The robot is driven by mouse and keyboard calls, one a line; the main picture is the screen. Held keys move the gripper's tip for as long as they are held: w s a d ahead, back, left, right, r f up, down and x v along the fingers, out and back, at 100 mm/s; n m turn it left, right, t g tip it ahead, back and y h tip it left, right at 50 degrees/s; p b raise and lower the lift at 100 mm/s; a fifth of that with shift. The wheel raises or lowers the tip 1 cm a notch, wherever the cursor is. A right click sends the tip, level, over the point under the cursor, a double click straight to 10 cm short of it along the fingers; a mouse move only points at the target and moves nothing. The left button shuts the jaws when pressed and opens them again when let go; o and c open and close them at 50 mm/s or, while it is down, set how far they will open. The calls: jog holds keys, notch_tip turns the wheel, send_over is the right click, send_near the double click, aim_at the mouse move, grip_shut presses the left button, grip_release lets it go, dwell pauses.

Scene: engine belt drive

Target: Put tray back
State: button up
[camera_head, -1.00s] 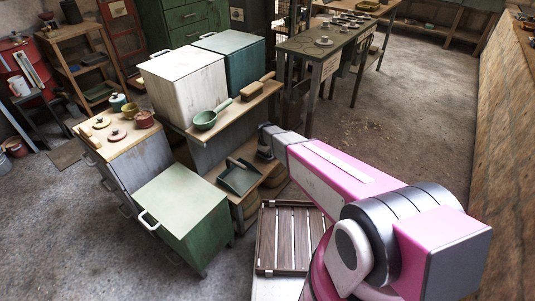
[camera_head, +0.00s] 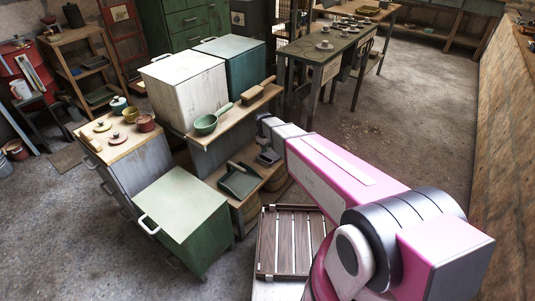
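A brown slatted wooden tray (camera_head: 291,240) lies flat at the bottom middle, left of my pink arm; the arm covers part of its right side. My gripper (camera_head: 268,157) is at the far end of the arm, pointing down beside the wooden shelf unit. It is apart from the tray, beyond its upper edge. The gripper is small and dark here, and its fingers cannot be made out as open or shut. No held thing can be made out.
A dark green dustpan (camera_head: 239,182) lies on the lower shelf (camera_head: 214,181), left of my gripper. A green pan (camera_head: 207,124) and a brush (camera_head: 256,91) lie on the upper shelf. A green cabinet (camera_head: 183,215) stands lower left. Floor to the right is clear.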

jog(key=s+d+r+m, duration=0.5)
jog(key=s+d+r, duration=0.2)
jog(key=s+d, duration=0.3)
jog(key=s+d+r+m+g, duration=0.1)
jog(key=s+d+r+m, duration=0.5)
jog(key=s+d, duration=0.5)
jog(key=d, duration=0.3)
jog(key=shift+d+r+y, duration=0.3)
jog(key=shift+r+y, duration=0.1)
jog(key=shift+a, duration=0.1)
